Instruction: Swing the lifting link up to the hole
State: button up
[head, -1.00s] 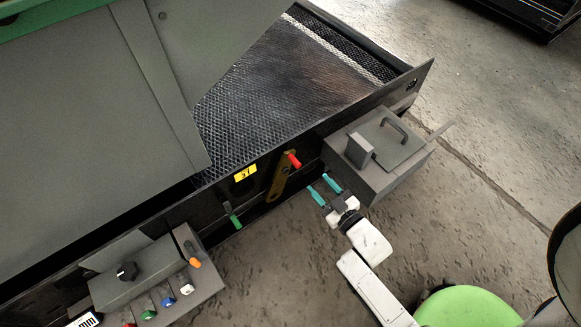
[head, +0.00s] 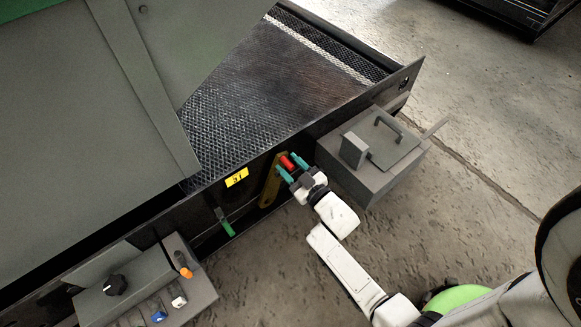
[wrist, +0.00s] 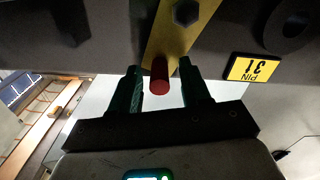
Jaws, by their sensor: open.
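The lifting link is a yellow-brown bar (head: 270,188) on the dark side wall of the enclosure. A red knob (head: 287,162) sticks out at its upper end. In the wrist view the bar (wrist: 186,40) carries a dark hex bolt, and the red knob (wrist: 159,76) points toward me. My gripper (head: 286,168) is open, with its teal fingers on either side of the red knob. The wrist view shows the fingers (wrist: 160,88) straddling the knob, with a gap at the right; I cannot tell whether the left finger touches. A dark round ring or hole (wrist: 288,30) shows on the wall.
A yellow label reading 31 (head: 236,177) is on the wall left of the link. A green-handled lever (head: 225,222) hangs farther left. A grey box with a handled lid (head: 375,155) stands close right of my gripper. A control box with knobs (head: 145,285) is at lower left.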

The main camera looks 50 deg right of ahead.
grip_shut()
dwell(0.5)
